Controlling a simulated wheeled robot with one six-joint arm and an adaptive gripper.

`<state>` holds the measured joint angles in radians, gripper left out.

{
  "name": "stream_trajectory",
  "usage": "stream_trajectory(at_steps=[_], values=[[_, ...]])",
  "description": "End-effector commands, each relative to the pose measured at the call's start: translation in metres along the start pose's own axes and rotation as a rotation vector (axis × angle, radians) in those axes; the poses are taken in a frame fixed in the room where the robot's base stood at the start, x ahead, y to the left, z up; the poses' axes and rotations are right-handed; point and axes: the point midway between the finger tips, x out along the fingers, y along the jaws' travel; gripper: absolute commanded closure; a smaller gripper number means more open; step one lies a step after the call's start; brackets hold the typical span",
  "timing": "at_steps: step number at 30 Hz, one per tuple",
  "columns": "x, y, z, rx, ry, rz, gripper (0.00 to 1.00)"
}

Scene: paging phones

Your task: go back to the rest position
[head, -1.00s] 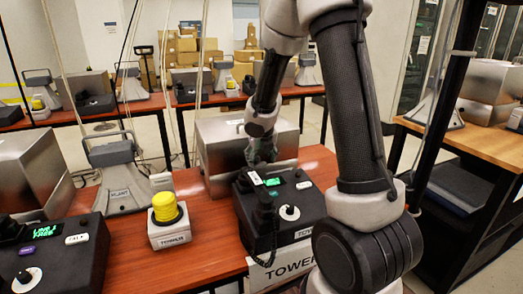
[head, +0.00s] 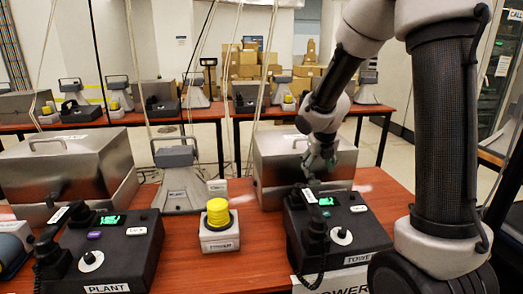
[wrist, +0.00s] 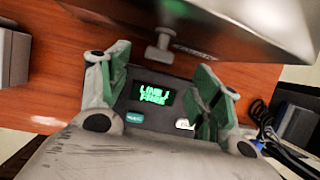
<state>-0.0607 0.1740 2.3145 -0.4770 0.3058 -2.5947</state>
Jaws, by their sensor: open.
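My gripper (head: 320,160) is open and empty, above the back of the black TOWER phone (head: 345,222), in front of a steel case. The phone's handset (head: 314,228) lies along its left side, with a coiled cord hanging at the front. The phone's green display (head: 326,202) is lit. In the wrist view, the two green-grey fingers (wrist: 160,80) stand apart on either side of the display (wrist: 152,94), which seems to read "LINE 1 FREE". No object is between the fingers.
A PLANT phone (head: 128,260) stands at the left, and a white box with a yellow button (head: 218,215) between the phones. Steel cases (head: 60,165) (head: 285,160) and a grey PLANT stand (head: 178,178) line the back. Cords hang from above.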

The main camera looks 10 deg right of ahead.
Motion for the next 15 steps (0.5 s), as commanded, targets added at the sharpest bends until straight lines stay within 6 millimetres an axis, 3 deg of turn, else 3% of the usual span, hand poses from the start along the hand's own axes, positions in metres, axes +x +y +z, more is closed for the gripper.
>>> stream_trajectory(at_steps=[4, 7, 11, 15], values=[[0.000, -0.001, -0.001, 0.110, 0.005, -0.004, 0.36], [0.000, -0.005, -0.011, 0.343, 0.038, -0.027, 0.36], [0.001, -0.014, -0.044, 0.809, 0.118, -0.107, 0.36], [-0.022, -0.024, -0.081, 1.358, 0.155, -0.218, 0.36]])
